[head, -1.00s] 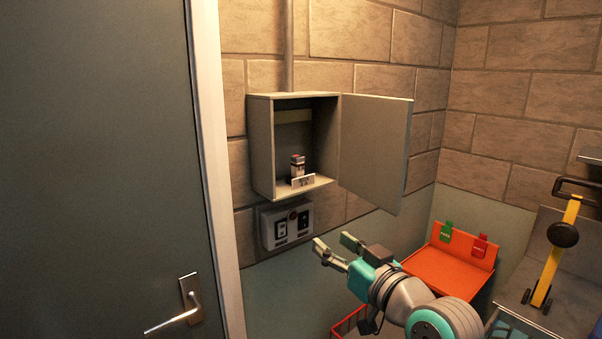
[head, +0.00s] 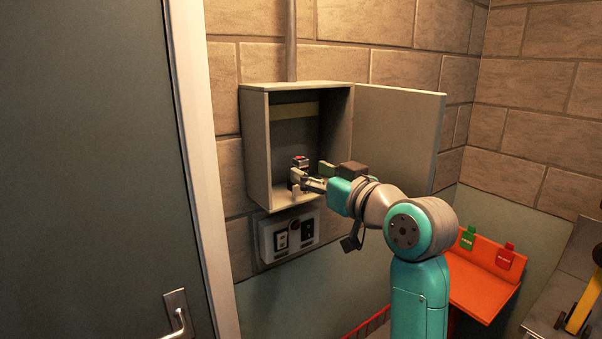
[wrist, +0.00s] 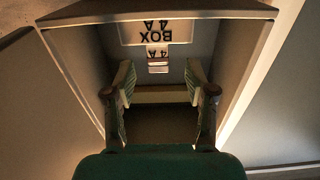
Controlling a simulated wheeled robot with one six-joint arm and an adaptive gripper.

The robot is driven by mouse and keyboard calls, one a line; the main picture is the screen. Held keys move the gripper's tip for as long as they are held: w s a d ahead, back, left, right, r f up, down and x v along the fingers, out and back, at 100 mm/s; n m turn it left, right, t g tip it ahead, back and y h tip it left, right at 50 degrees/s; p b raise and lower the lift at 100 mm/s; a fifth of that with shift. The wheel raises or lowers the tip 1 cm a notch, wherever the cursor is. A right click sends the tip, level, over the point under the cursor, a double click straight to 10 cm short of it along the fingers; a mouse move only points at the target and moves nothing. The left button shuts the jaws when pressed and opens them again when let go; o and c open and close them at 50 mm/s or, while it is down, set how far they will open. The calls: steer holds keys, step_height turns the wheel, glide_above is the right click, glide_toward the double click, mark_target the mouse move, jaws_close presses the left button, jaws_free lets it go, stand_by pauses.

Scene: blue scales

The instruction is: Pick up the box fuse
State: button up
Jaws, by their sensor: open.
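The box fuse is a small pale block with a red-and-dark top (head: 299,161), standing on the floor of the open grey wall box (head: 258,150). In the wrist view the fuse (wrist: 158,58) shows a "4 A" mark, near a white plate (wrist: 150,30) reading "BOX 4 A". My gripper (head: 309,175) is open and reaches into the front of the box from the right. In the wrist view its two fingers (wrist: 159,78) are spread to either side, with the fuse between and beyond their tips. The fingers partly hide the fuse and plate in the head view.
The box's door (head: 400,130) stands open to the right, behind my arm. A switch panel (head: 288,235) is below the box. A red-orange tray (head: 483,290) with green and red tags is at the lower right. A grey door (head: 90,170) fills the left.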

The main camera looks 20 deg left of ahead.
mark_target(304, 167)
steer(key=x, duration=0.5)
steer(key=shift+d, duration=0.15)
jaws_close()
